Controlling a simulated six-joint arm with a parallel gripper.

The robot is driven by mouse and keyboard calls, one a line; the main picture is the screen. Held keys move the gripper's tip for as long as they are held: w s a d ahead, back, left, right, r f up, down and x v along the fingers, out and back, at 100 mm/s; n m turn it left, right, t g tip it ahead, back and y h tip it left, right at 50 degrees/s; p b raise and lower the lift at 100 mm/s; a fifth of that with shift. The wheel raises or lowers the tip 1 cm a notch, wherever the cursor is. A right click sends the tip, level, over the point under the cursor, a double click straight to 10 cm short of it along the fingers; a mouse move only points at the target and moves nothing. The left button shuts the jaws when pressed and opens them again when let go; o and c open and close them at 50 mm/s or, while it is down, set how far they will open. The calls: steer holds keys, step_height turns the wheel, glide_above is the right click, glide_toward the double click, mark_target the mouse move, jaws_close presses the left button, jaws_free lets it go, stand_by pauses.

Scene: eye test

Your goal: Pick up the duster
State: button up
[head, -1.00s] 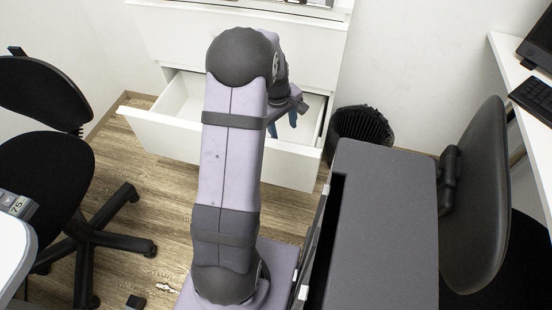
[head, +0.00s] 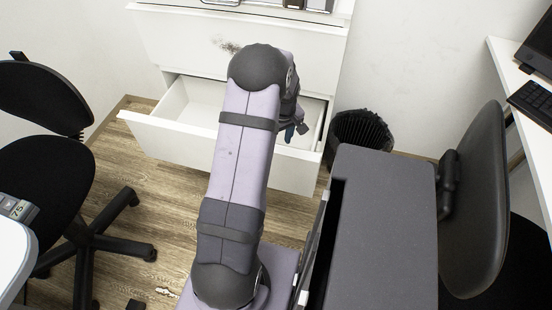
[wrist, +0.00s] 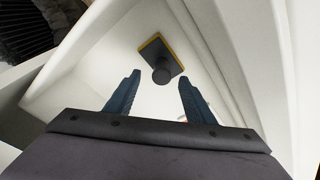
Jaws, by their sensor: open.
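The duster (wrist: 157,50) is a dark square block with a yellow edge and a round dark knob on top. In the wrist view it lies on the white floor of the open drawer (head: 170,136), knob toward the camera. My gripper (wrist: 159,76) is open and empty, with its two blue fingers pointing into the drawer. The duster shows just beyond the fingertips, between their lines, apart from them. In the head view my gripper (head: 293,130) is over the right part of the drawer, and the duster cannot be seen there.
Drawer walls rise close around, with the right wall (wrist: 245,60) near in the wrist view. A black bin (head: 360,135) stands right of the drawer. A dark smudge (head: 228,46) marks the cabinet front. Chairs stand left (head: 45,165) and right (head: 477,200).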

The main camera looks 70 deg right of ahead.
steer(key=shift+w+d+f+b, duration=0.1)
steer(key=shift+w+f+b, duration=0.1)
steer(key=shift+f, duration=0.65)
steer(key=shift+w+d+f+b, duration=0.1)
steer(key=shift+f+b, duration=0.1)
steer(key=shift+f, duration=0.65)
steer(key=shift+w+f+b, duration=0.1)
steer(key=shift+f+b, duration=0.1)
steer(key=shift+f, duration=0.65)
jaws_close()
steer(key=shift+r, duration=0.15)
step_height(320, 180, up, 10)
steer(key=shift+f+p, duration=0.1)
steer(key=shift+p, duration=1)
